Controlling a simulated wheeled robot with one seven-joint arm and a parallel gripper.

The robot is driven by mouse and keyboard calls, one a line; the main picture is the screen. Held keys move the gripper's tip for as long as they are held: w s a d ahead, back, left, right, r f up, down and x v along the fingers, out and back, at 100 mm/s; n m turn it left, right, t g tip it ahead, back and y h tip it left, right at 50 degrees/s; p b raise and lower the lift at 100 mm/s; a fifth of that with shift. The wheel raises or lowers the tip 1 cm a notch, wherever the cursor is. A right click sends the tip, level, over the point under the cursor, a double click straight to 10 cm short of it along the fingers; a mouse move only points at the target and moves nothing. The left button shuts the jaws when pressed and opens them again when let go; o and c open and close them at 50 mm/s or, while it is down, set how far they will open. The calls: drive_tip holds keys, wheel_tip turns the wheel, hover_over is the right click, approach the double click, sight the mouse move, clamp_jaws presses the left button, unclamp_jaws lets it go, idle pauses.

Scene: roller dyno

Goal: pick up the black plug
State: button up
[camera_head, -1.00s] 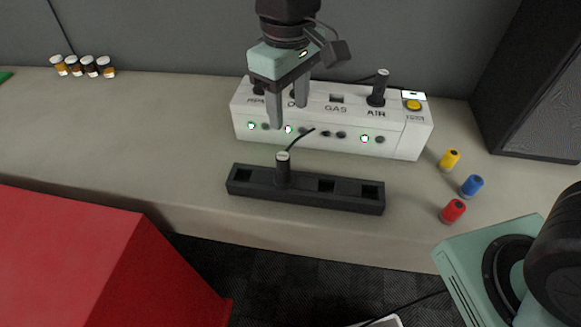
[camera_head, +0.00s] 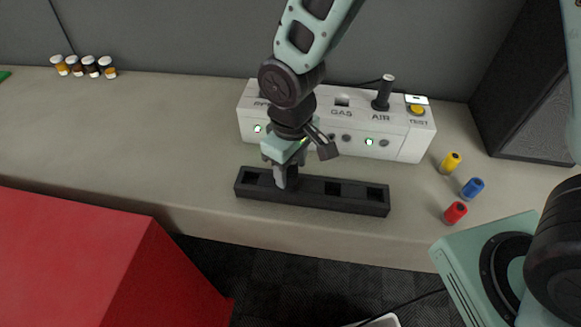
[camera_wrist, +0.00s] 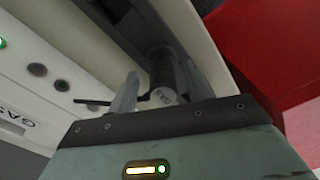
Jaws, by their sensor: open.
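The black plug (camera_wrist: 162,72) shows in the wrist view as a dark cylinder with a pale, marked end cap and a thin black cable. It stands in the black socket strip (camera_head: 312,193), in its second slot from the left. My gripper (camera_wrist: 155,85) is open, with one finger on each side of the plug. I cannot tell whether the fingers touch it. In the head view my gripper (camera_head: 283,178) is over the strip and hides the plug.
A white box (camera_head: 400,138) with GAS, AIR and TEST labels stands close behind the strip. Yellow (camera_head: 450,162), blue (camera_head: 472,188) and red (camera_head: 455,212) cylinders stand to the right. A red block (camera_head: 80,255) is at front left.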

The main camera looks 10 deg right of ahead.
drive_tip(key=shift+f, duration=0.1)
drive_tip(key=shift+c, duration=0.3)
drive_tip(key=c, duration=0.9)
drive_tip(key=shift+o, duration=0.2)
